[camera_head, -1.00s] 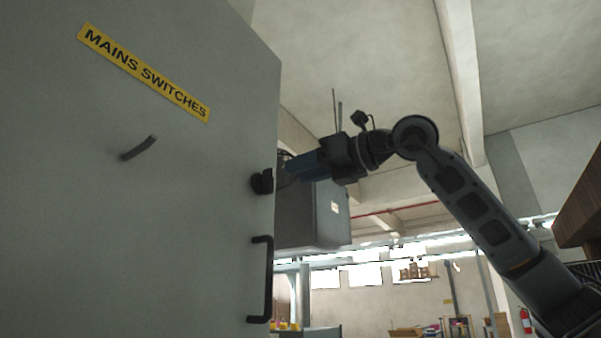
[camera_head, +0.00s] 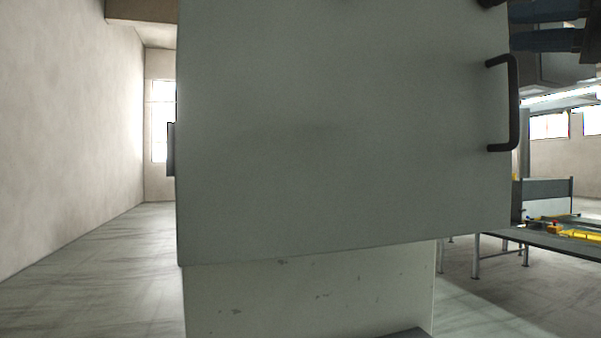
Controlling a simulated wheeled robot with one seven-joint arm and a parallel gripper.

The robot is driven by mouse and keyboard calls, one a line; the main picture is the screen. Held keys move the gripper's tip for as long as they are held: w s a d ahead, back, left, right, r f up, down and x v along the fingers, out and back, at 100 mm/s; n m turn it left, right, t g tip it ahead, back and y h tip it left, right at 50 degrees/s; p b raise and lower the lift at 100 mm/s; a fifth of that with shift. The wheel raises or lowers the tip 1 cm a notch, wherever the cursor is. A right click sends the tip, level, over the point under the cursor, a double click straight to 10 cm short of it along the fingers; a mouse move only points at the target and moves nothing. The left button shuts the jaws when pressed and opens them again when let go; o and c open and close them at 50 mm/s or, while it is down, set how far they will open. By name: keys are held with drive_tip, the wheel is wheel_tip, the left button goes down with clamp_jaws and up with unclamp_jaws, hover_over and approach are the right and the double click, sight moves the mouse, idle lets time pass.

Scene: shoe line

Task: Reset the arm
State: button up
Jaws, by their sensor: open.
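My gripper (camera_head: 545,26) shows only in part at the top right corner of the head view. Its two blue fingers stand apart, one above the other, with nothing seen between them. They point left, towards the right edge of the grey switch cabinet (camera_head: 330,130), near a dark knob (camera_head: 490,3) cut by the top of the picture. I cannot tell the distance between the fingertips and the cabinet. The rest of my arm is out of view.
A black handle (camera_head: 515,105) sticks out at the cabinet's right edge, below my gripper. The cabinet rests on a pale, chipped base (camera_head: 310,300). A workbench with yellow items (camera_head: 570,235) stands at the right. The floor at left is clear.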

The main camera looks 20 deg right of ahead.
drive_tip(key=s+a+f+m+t+h, duration=0.25)
drive_tip(key=a+f+m, duration=0.25)
drive_tip(key=f+m, duration=0.65)
drive_tip(key=s+a+f+m+t+h, duration=0.2)
drive_tip(key=a+f+m+t+h, duration=0.2)
drive_tip(key=f+m, duration=0.75)
drive_tip(key=s+a+f+m+t+h, duration=0.2)
drive_tip(key=a+f+m+t+h, duration=0.45)
drive_tip(key=f, duration=0.85)
drive_tip(key=s+a+f+m+g+y, duration=0.1)
drive_tip(key=s+a+f+m+g, duration=0.1)
drive_tip(key=s+f+m+g, duration=0.2)
drive_tip(key=s+a+f+m+g+y, duration=0.1)
drive_tip(key=s+f+m+g, duration=0.3)
drive_tip(key=s+f+g, duration=0.7)
drive_tip(key=s+a+f, duration=0.1)
drive_tip(key=s+f, duration=0.5)
drive_tip(key=s, duration=0.4)
drive_tip(key=shift+s+f+y, duration=0.2)
drive_tip(key=shift+f+y, duration=0.1)
drive_tip(key=shift+f, duration=0.05)
